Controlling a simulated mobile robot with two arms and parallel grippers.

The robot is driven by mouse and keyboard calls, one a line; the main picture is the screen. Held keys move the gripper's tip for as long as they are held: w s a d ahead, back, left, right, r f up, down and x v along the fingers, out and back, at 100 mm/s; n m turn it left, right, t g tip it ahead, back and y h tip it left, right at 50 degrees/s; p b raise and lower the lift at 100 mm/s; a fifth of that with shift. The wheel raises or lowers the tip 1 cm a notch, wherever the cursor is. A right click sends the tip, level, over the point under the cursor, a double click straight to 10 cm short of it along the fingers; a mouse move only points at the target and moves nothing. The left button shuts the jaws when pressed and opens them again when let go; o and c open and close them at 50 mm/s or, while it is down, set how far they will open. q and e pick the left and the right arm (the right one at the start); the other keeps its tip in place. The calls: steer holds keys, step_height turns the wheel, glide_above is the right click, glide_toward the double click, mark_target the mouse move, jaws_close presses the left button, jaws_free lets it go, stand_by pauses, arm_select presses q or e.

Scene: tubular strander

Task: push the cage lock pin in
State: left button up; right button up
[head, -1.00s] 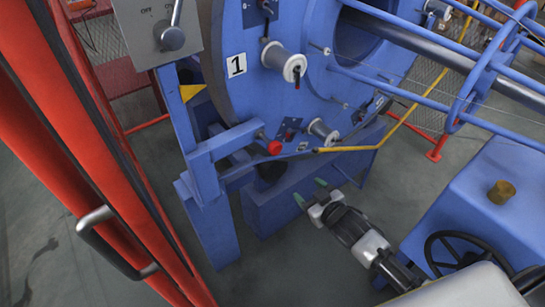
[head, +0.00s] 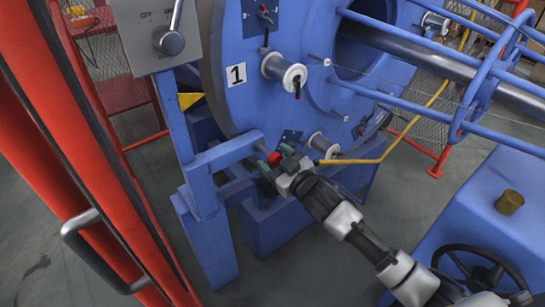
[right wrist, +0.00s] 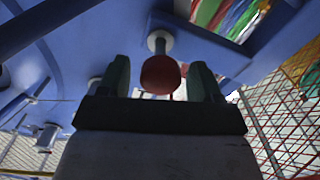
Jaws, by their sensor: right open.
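The cage lock pin has a red round knob (head: 274,159) at the end of a blue bracket on the strander frame. In the right wrist view the red knob (right wrist: 160,75) sits between my two fingers, with a pale metal stem behind it. My right gripper (head: 265,157) is open, its green-tipped fingers on either side of the knob. In the right wrist view the fingers (right wrist: 160,78) stand apart, and I cannot tell whether either touches the knob. My left gripper is not in view.
The big blue disc (head: 238,110) marked 1 carries bobbins (head: 283,71) close above my right gripper. A red door frame (head: 110,150) stands at left. A blue cabinet with a handwheel (head: 475,265) is at lower right.

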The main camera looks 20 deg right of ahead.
mark_target(267, 152)
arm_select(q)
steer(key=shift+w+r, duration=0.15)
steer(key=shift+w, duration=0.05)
arm_select(e)
steer(key=shift+w+a, duration=0.25)
steer(key=shift+w, duration=0.35)
jaws_close()
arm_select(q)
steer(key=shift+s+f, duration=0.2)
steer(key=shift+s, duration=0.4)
arm_select(e)
steer(key=x, duration=0.3)
steer(key=shift+r, duration=0.1)
steer(key=shift+w, duration=0.1)
steer(key=shift+c, duration=1)
jaws_free()
steer(key=shift+a, duration=0.1)
steer(key=shift+o, duration=1)
steer(key=shift+w, duration=0.1)
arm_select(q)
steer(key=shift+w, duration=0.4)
